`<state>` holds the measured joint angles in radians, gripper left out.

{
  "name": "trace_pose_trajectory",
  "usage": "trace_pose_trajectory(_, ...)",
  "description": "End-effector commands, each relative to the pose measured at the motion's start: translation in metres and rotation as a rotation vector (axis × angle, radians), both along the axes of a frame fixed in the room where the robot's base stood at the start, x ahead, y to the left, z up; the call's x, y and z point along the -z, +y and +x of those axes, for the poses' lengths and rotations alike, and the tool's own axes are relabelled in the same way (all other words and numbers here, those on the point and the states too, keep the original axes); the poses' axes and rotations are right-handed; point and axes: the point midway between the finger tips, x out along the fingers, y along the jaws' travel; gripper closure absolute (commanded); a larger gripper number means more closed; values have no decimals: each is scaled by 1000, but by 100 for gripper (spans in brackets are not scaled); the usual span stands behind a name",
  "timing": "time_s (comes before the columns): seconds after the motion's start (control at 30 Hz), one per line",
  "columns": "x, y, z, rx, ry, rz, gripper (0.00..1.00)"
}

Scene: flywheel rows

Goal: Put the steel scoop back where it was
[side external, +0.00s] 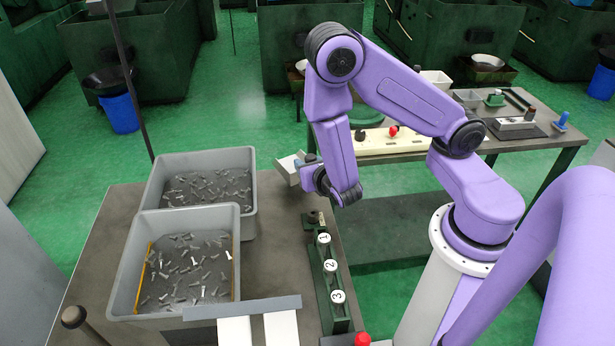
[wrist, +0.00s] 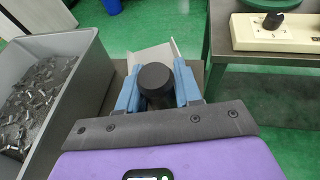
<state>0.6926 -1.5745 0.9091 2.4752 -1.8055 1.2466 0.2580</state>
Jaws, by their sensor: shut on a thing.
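The steel scoop (side external: 287,168) is held in the air by my gripper (side external: 308,163), beside the rear grey bin. Its pale pan points away from the gripper. In the wrist view, the dark round end of its handle sits between the blue fingers of my gripper (wrist: 157,87), and the scoop's pan (wrist: 152,56) shows beyond it. The gripper is shut on the handle. The scoop is clear of the bins in the side view.
Two grey bins of small metal parts, rear (side external: 252,212) and front (side external: 122,285), stand on the near table. A green block with knobs numbered 1, 2 and 3 (side external: 341,312) lines its right edge, behind a red button (side external: 362,339). A second bench (side external: 540,142) stands behind my arm.

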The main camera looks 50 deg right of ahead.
Motion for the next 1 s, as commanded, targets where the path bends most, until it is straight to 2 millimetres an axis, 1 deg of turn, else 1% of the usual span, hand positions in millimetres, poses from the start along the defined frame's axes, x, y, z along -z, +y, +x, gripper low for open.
trace_pose_trajectory(0.17, 11, 0, 0, -2, 1, -2, 100)
trace_pose_trajectory(0.3, 26, 0, 0, -2, 1, -2, 100)
trace_pose_trajectory(0.43, 36, 0, 0, -2, -1, -1, 100)
trace_pose_trajectory(0.87, 40, 0, 0, -2, -1, -1, 100)
trace_pose_trajectory(0.9, 41, 0, 0, -2, 0, 1, 59)
trace_pose_trajectory(0.97, 40, 0, 0, -2, 0, 1, 40)
trace_pose_trajectory(1.0, 40, 0, 0, -2, 0, 1, 40)
